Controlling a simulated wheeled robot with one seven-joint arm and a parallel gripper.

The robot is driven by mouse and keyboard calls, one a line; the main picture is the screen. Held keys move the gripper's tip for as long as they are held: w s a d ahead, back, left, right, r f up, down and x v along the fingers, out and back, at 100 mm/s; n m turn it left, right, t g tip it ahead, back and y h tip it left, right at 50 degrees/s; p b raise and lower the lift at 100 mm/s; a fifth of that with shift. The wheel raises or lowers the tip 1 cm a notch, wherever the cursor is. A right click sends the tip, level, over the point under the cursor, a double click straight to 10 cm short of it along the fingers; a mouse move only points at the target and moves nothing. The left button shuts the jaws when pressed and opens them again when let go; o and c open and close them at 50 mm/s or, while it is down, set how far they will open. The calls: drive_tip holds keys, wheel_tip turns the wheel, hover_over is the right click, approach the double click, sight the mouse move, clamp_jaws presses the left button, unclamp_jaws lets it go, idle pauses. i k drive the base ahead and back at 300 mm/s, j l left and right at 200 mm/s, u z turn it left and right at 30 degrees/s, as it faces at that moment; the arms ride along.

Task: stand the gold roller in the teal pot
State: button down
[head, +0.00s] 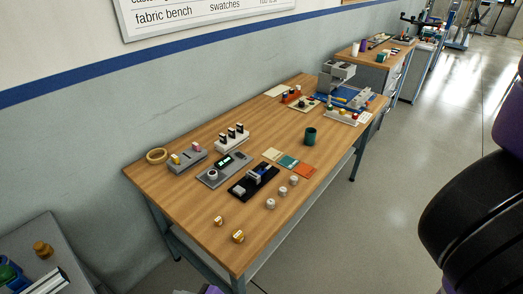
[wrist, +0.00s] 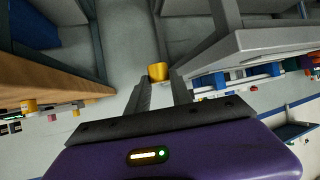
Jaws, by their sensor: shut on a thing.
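In the wrist view my gripper (wrist: 161,82) is shut on the gold roller (wrist: 158,72), which sits between the fingertips. The gripper is in the gap between the wooden bench and the grey cart, clear of both.
The wooden bench (head: 190,215) holds two yellow-and-white pieces (head: 238,236), several white knobs (head: 270,203), a black fixture (head: 240,190) and swatches (head: 289,161). A grey cart (head: 75,275) with a brownish-gold piece (head: 42,248) stands at lower left. The floor right of the bench is clear.

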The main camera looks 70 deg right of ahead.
sight(308, 142)
drive_tip(key=k+z, duration=0.15)
drive_tip(key=z, duration=0.2)
drive_tip(key=k+z, duration=0.1)
drive_tip(key=z, duration=0.25)
drive_tip(key=k+l+z, duration=0.15)
drive_tip(key=z, duration=0.2)
